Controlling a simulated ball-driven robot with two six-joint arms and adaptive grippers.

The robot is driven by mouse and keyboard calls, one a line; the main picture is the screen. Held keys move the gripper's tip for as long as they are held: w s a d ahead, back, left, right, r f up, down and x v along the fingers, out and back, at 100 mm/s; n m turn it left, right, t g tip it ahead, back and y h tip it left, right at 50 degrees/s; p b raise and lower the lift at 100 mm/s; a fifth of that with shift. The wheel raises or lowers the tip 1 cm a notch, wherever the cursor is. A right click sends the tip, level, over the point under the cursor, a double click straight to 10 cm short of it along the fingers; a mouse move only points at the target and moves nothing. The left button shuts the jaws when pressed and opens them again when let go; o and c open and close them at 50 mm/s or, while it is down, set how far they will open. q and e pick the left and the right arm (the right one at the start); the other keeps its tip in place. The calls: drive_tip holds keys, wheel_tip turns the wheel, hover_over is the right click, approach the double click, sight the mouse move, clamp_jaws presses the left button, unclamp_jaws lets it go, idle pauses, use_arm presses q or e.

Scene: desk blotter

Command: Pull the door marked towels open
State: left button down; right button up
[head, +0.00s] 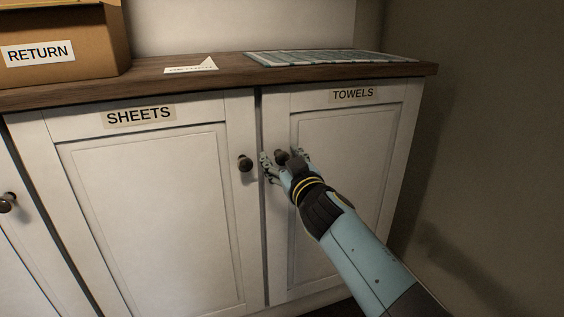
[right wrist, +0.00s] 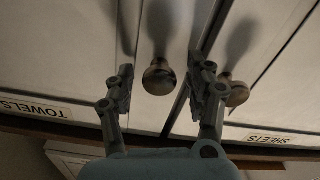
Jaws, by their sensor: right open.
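The door marked TOWELS (head: 345,190) is the right-hand white door of the cabinet, and it looks closed. Its label (head: 353,94) is at the top of the door. Its dark round knob (head: 281,156) is near the door's left edge. My right gripper (head: 283,160) is open at this knob, one finger on each side. In the right wrist view, which is upside down, the towels knob (right wrist: 159,78) shows between the two open fingers (right wrist: 161,80), with gaps on both sides. My left gripper is not in view.
The SHEETS door (head: 155,215) is closed on the left; its knob (head: 245,163) is close to my right gripper's left finger. A RETURN box (head: 60,35), a folded card (head: 190,68) and a patterned mat (head: 325,58) are on the wooden top. A wall (head: 490,150) is at right.

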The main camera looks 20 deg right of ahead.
drive_tip(key=shift+w, duration=0.1)
clamp_jaws()
idle(0.4)
